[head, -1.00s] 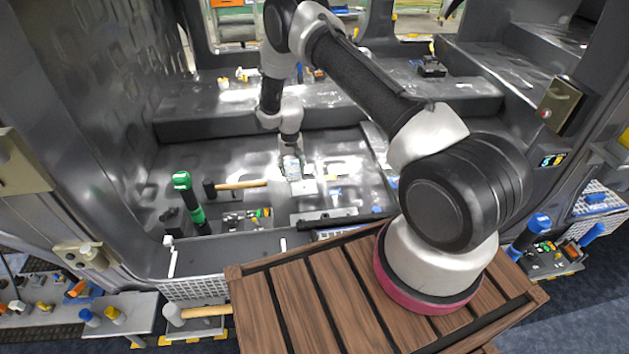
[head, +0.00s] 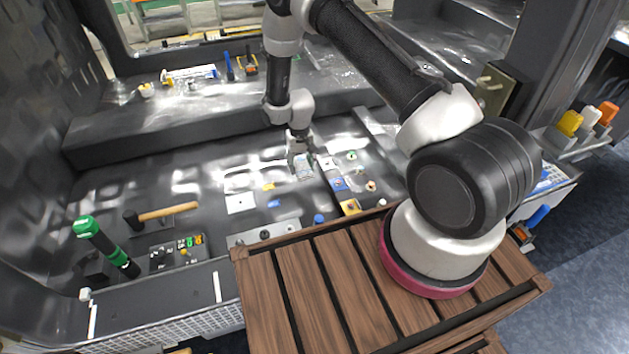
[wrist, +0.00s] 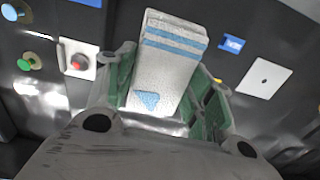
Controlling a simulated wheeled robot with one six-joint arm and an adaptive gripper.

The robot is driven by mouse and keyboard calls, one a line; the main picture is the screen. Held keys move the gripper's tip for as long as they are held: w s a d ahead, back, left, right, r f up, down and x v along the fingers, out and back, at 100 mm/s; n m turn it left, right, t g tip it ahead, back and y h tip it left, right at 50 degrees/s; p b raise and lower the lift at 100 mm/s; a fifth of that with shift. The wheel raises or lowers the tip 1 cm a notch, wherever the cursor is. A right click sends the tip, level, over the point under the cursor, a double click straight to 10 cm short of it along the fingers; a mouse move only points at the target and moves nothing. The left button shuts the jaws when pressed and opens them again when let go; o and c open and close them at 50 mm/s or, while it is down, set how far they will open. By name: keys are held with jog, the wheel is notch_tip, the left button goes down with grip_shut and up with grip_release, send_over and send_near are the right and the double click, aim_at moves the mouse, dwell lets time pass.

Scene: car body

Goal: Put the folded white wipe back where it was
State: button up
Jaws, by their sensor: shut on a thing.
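My gripper (head: 299,152) is shut on the folded white wipe (wrist: 168,62), which has blue stripes and a blue patch. In the wrist view the wipe stands out between the green-lined fingers, and its lower end is partly hidden by my gripper. In the head view the wipe (head: 304,170) is small beneath the fingers, over the grey car floor (head: 215,170). I cannot tell whether it touches the floor. A white square plate (head: 240,202) with a small dark hole lies to the left of my gripper; it also shows in the wrist view (wrist: 264,77).
A hammer (head: 162,213), a green-and-black tool (head: 105,245) and a tray of small parts (head: 178,252) lie left. A raised ledge (head: 180,122) runs behind.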

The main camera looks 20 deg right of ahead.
aim_at(302, 186)
notch_tip(302, 186, down, 9)
jog(key=shift+f, duration=0.15)
dwell(0.4)
jog(key=o, duration=1.1)
jog(key=shift+f, duration=0.15)
jog(key=shift+c, duration=0.2)
jog(key=shift+a, duration=0.1)
